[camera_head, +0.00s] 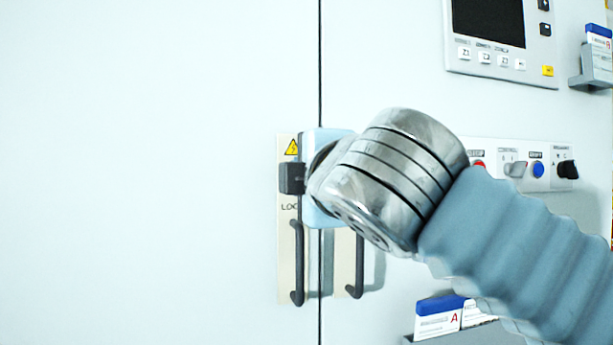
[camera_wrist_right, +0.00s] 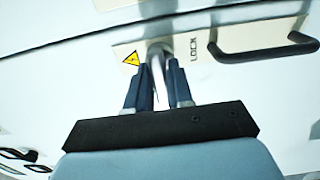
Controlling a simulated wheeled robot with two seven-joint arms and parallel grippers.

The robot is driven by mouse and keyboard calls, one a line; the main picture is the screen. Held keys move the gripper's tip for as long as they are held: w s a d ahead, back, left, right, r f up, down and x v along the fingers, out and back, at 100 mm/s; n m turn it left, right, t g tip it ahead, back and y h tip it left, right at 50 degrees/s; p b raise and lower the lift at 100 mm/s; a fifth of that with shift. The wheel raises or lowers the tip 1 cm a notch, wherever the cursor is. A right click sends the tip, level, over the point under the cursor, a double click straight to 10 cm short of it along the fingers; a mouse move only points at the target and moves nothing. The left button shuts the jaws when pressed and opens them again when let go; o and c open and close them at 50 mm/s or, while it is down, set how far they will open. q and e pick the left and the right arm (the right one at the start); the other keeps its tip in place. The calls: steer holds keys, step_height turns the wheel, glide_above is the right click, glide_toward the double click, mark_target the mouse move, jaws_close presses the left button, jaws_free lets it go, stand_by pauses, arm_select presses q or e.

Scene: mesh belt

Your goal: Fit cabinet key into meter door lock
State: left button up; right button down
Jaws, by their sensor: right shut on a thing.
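My right arm comes in from the right in the head view, with my right gripper (camera_head: 292,178) at the lock plate (camera_head: 287,240) on the cabinet door. In the right wrist view, the dark fingers of my right gripper (camera_wrist_right: 159,72) are shut on a silver metal key (camera_wrist_right: 158,62). The key's far end meets or lies just in front of the lock plate (camera_wrist_right: 222,42), beside the yellow warning sign and the word LOCK. I cannot tell whether it is inside the lock. The keyhole is hidden. My left gripper is not in view.
Dark door handles (camera_head: 298,265) and (camera_head: 358,265) stand out below my right gripper, on either side of the door seam. A display panel (camera_head: 500,55), a button row (camera_head: 520,165) and card holders (camera_head: 440,325) are on the right. The left door (camera_head: 150,170) is bare.

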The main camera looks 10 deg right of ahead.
steer(key=c, duration=0.9)
jaws_free()
steer(key=shift+w, duration=0.1)
steer(key=s, duration=0.9)
steer(key=s+b, duration=0.1)
steer(key=s, duration=0.4)
steer(key=shift+d, duration=0.25)
